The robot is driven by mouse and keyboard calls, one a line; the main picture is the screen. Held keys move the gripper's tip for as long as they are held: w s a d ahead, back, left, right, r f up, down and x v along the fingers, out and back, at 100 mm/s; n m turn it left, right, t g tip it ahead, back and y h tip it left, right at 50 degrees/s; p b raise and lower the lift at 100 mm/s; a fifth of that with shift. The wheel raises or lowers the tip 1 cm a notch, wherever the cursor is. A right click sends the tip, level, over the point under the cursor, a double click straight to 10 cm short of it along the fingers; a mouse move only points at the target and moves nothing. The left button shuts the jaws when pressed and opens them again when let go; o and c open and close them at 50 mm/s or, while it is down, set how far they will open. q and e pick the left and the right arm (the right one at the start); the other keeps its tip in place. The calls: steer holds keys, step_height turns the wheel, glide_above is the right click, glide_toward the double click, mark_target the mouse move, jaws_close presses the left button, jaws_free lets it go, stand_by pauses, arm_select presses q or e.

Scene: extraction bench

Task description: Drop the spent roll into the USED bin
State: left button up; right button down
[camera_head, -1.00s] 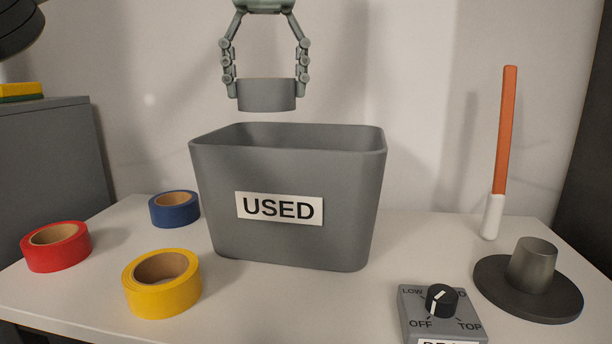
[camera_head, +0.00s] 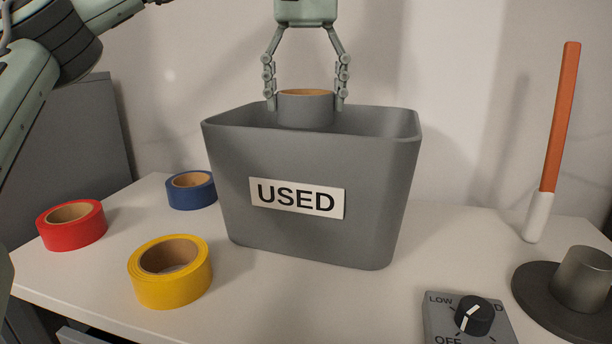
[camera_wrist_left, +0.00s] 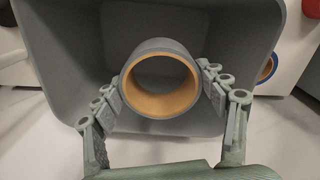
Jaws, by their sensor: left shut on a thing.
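The spent roll is a grey tape roll (camera_head: 305,110) with a tan core. My left gripper (camera_head: 306,100) is shut on it from both sides and holds it at the mouth of the USED bin. The bin (camera_head: 370,190) is grey and open-topped, with a white label reading USED on its front. In the left wrist view the roll (camera_wrist_left: 128,85) sits between the fingers (camera_wrist_left: 160,88), with the bin's inside wall (camera_wrist_left: 85,50) around and below it. My right gripper does not show.
Red (camera_head: 72,236), blue (camera_head: 205,192) and yellow (camera_head: 185,290) tape rolls lie left of the bin on the white table (camera_head: 90,290). To the right are a dial box (camera_head: 440,315), a grey metal knob on a dark round base (camera_head: 582,280) and an orange stick with a white end (camera_head: 560,120).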

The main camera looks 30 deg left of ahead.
arm_select(q)
steer(key=shift+f, duration=0.1)
steer(key=o, duration=1.1)
step_height(320, 180, up, 12)
stand_by(0.5)
step_height(320, 180, down, 10)
steer(key=shift+r, duration=0.25)
stand_by(0.7)
